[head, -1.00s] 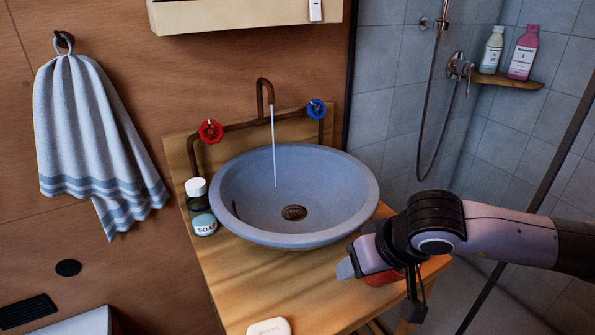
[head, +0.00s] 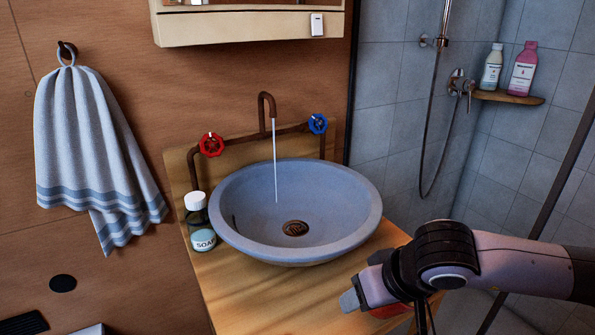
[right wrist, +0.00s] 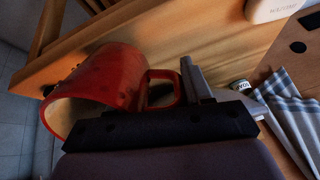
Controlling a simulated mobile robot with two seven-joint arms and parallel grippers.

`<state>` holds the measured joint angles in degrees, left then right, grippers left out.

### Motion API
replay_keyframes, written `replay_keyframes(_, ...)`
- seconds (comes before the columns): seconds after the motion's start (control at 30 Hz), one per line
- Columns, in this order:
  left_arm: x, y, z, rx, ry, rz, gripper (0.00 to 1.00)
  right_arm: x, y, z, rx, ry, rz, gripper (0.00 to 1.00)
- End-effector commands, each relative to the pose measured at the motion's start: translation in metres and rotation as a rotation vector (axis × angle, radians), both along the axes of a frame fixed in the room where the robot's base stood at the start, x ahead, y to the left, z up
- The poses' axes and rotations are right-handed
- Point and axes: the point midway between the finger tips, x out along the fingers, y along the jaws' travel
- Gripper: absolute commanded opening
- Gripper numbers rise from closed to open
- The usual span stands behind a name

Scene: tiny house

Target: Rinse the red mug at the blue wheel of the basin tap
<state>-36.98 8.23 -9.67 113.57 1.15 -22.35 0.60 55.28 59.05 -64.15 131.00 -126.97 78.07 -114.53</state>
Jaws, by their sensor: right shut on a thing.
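The red mug (right wrist: 105,78) fills the left of the right wrist view, its open mouth toward the lower left. My right gripper (head: 352,300) is shut on it, with a finger at the handle; in the head view only a bit of red mug (head: 392,311) shows beneath the gripper. They are at the front right of the counter, outside the blue-grey basin (head: 365,222). The tap spout (head: 266,98) runs a thin stream of water (head: 275,165) into the basin. The blue wheel (head: 318,124) is right of the spout, the red wheel (head: 211,145) left. My left gripper is not in view.
A soap bottle (head: 201,225) stands left of the basin on the wooden counter (head: 255,292). A cabinet (head: 240,26) hangs above the tap. A striped towel (head: 95,150) hangs at left. The shower, with bottles on a shelf (head: 508,97), is at right.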

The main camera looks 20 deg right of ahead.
Motion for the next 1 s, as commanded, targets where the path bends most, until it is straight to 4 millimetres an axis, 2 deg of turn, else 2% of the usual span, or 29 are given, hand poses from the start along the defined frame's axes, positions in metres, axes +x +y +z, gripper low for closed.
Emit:
replay_keyframes(0.47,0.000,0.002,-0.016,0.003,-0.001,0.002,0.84,-0.038,0.006,-0.001,0.001,-0.003,0.001,0.00)
replay_keyframes(0.7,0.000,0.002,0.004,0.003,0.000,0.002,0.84,-0.057,0.010,0.003,-0.003,0.000,0.001,0.00)
replay_keyframes(1.0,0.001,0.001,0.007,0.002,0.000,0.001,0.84,-0.064,0.011,0.000,0.000,-0.003,0.000,0.00)
